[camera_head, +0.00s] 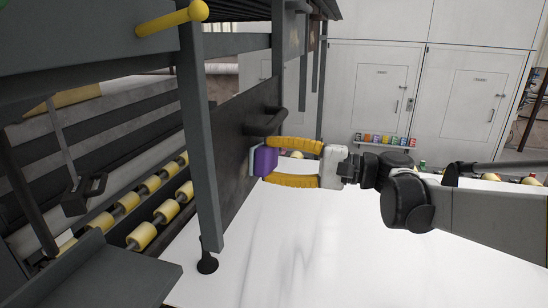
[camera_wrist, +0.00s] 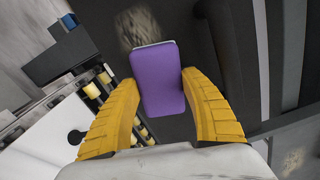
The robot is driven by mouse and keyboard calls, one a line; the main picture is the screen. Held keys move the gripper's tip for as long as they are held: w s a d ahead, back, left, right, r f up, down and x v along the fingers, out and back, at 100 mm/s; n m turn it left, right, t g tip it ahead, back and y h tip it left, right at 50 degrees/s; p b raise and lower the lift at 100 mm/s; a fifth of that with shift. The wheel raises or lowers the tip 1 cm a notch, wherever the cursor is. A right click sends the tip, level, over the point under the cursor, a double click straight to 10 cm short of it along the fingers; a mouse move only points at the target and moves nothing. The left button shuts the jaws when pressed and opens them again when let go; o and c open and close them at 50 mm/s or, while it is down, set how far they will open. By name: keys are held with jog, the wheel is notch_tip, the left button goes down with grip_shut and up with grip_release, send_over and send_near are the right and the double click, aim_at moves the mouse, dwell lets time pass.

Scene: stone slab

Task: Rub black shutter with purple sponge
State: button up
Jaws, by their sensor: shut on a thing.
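The purple sponge (camera_head: 265,162) is held between the two yellow fingers of my gripper (camera_head: 266,156). Its pale face is turned to the black shutter (camera_head: 236,127), a dark upright panel left of the gripper. The sponge is against the panel or very close to it; I cannot tell which. In the wrist view the sponge (camera_wrist: 158,85) sits upright between the fingers (camera_wrist: 159,78), with the dark panel (camera_wrist: 188,35) behind it. A brownish smudge (camera_wrist: 136,27) shows on the panel just above the sponge.
A dark bar handle (camera_head: 266,124) sticks out of the panel just above my gripper. A grey post (camera_head: 200,140) stands left of the panel, near rollers (camera_head: 152,184). The white slab (camera_head: 300,245) below is clear. Coloured containers (camera_head: 384,139) line a far wall shelf.

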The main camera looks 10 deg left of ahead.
aim_at(241, 177)
jog(key=shift+s+a, duration=0.2)
jog(key=shift+s, duration=2.15)
jog(key=shift+s+a, duration=0.15)
jog(key=shift+s, duration=2.15)
jog(key=shift+w, duration=0.1)
jog(key=shift+d, duration=0.2)
jog(key=shift+s+d, duration=0.15)
jog(key=shift+d, duration=1.25)
jog(key=shift+s+d, duration=0.1)
jog(key=shift+d, duration=1.3)
jog(key=d, duration=0.3)
jog(key=shift+s, duration=0.1)
